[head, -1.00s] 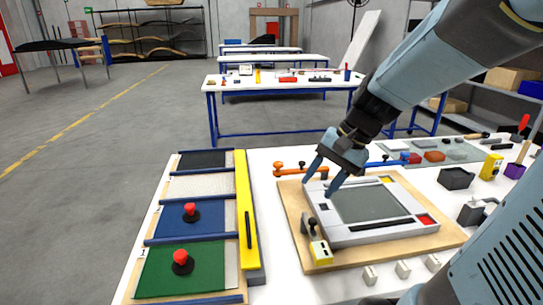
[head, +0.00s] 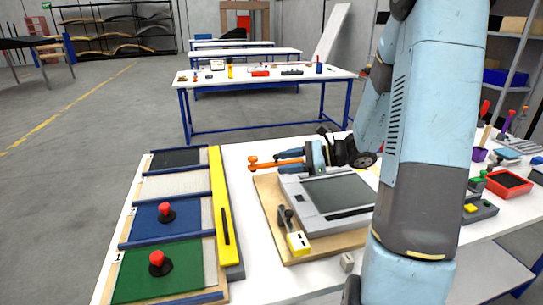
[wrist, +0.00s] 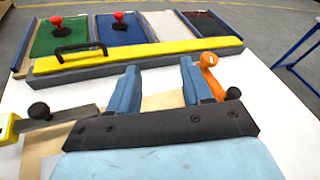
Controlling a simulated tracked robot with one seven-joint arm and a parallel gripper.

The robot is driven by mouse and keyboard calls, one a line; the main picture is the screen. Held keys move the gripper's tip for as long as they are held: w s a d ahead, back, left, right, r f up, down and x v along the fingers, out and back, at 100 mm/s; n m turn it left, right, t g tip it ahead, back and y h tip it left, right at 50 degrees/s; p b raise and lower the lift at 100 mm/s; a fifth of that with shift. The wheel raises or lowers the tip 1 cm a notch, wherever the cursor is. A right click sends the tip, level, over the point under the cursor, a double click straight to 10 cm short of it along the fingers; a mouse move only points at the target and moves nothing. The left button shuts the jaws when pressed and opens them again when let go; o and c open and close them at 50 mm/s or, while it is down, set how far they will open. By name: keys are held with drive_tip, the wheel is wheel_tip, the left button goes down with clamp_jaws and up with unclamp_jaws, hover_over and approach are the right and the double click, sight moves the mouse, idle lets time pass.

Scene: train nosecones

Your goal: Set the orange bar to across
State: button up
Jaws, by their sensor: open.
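The orange bar (head: 264,163) lies near the back left corner of the wooden board, running roughly left to right in the head view. My gripper (head: 291,160) is low beside its right part and hides some of it. In the wrist view my gripper (wrist: 162,76) is open, its two blue fingers apart with nothing held between them. The orange bar (wrist: 209,68) shows just right of the right finger there, its rounded end upward. A black knob (wrist: 233,94) stands next to it. I cannot tell whether the finger touches the bar.
A grey framed panel (head: 300,200) sits on the wooden board (head: 267,196). A yellow bar with a black handle (head: 221,196) and coloured panels with red knobs (head: 157,262) stand to the left. A yellow-ended lever (head: 298,243) is at the board's front left.

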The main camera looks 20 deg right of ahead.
sight(276, 161)
drive_tip(key=w+d+f+m+t, duration=0.2)
drive_tip(key=d, duration=0.1)
drive_tip(key=w+d+f+m+t, duration=0.2)
drive_tip(key=d+m, duration=0.1)
drive_tip(key=w+d+f+m+t+h, duration=0.1)
drive_tip(key=w+d+f+m+t, duration=0.1)
drive_tip(key=d+m+t, duration=0.1)
drive_tip(key=shift+w, duration=0.15)
drive_tip(key=shift+w+f, duration=0.1)
drive_tip(key=x, duration=1.3)
drive_tip(key=shift+w+a, duration=0.15)
drive_tip(key=shift+w, duration=0.15)
drive_tip(key=shift+c, duration=0.2)
clamp_jaws()
drive_tip(key=shift+a, duration=0.1)
